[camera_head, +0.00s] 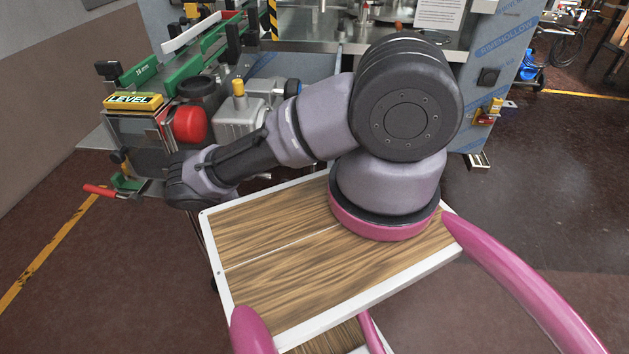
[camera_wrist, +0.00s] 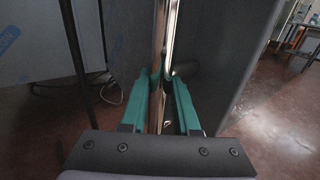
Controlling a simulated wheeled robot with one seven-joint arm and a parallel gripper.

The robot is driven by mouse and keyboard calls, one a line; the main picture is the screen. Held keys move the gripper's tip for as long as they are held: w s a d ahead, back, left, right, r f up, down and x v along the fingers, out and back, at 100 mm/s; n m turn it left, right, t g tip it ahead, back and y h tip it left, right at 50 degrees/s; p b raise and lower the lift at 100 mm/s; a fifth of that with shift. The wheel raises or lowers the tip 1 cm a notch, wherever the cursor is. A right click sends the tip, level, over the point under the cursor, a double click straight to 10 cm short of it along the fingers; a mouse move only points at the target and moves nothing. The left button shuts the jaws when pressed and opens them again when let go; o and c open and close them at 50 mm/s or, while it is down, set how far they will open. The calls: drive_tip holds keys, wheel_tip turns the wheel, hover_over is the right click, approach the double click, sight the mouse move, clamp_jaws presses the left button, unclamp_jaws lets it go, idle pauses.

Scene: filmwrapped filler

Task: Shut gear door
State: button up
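In the wrist view, a dark grey upright panel (camera_wrist: 225,60), which looks like the gear door, fills the middle right. A shiny upright metal bar (camera_wrist: 169,45), perhaps its handle or edge, runs down the middle. My gripper (camera_wrist: 161,78) has two teal fingers that stand apart, one on each side of the bar's lower part. I cannot tell whether they press on it. In the head view my arm reaches left and down, and its far end hides the gripper. The door cannot be made out there.
A machine with green rails (camera_head: 190,55), a yellow LEVEL block (camera_head: 133,101) and a red knob (camera_head: 189,124) stands beyond my arm. A red-handled clamp (camera_head: 100,190) sticks out at the left. The floor at the left and right is open. A grey panel (camera_wrist: 35,45) stands left in the wrist view.

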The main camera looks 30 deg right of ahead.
clamp_jaws()
idle(1.1)
